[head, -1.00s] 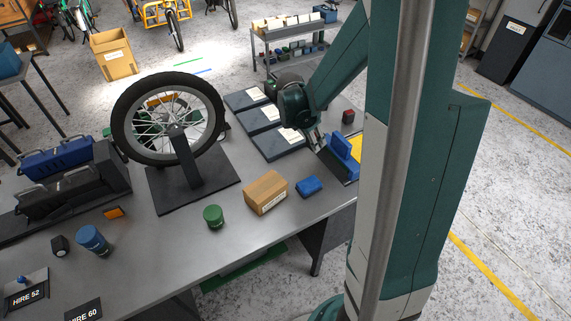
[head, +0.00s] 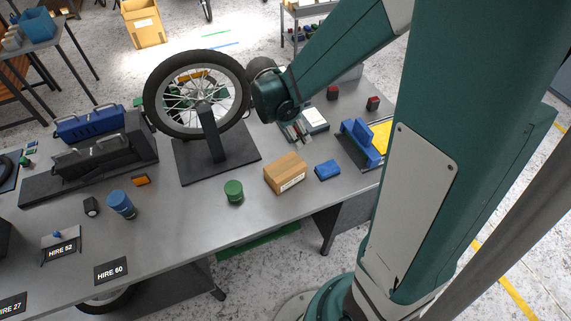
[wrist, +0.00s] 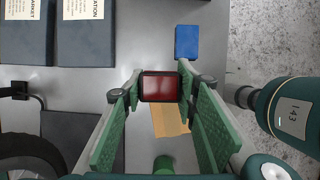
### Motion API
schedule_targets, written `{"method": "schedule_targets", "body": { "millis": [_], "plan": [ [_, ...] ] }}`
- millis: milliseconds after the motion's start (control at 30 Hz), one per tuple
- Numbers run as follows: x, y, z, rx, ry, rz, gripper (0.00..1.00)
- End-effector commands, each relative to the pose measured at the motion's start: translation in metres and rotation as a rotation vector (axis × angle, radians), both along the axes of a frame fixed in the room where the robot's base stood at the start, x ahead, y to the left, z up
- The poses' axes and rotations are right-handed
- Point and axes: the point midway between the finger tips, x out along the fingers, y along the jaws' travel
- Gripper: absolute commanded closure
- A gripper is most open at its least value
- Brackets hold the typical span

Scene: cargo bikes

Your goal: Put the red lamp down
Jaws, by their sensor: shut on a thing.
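The red lamp (wrist: 159,87) has a red lens in a black housing. In the wrist view it sits between the fingertips of my gripper (wrist: 160,92), which is shut on it. In the head view my gripper (head: 296,131) points down over the bench (head: 250,240), between the wheel stand and the blue holder.
The wheel on its black stand (head: 215,160) is left of my gripper. The cardboard box (head: 286,173), blue box (head: 327,170) and green can (head: 233,191) stand in front. Two other red items (head: 333,93) (head: 372,103) and the blue holder (head: 360,143) are to the right. Labelled dark trays (wrist: 84,40) lie nearby.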

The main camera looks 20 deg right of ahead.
Motion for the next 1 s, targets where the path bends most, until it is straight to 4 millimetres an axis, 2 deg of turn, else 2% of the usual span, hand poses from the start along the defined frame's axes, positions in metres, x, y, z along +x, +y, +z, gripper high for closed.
{"method": "schedule_targets", "body": {
  "millis": [33, 200, 400, 1000],
  "plan": [
    [-0.004, 0.010, 0.006, -0.001, 0.001, -0.001, 0.83],
    [-0.014, 0.035, 0.015, -0.005, -0.001, -0.017, 0.83],
    [-0.023, 0.052, 0.021, -0.009, 0.000, -0.029, 0.83],
    [-0.026, 0.057, 0.020, -0.010, -0.001, -0.034, 0.83]
  ]
}}
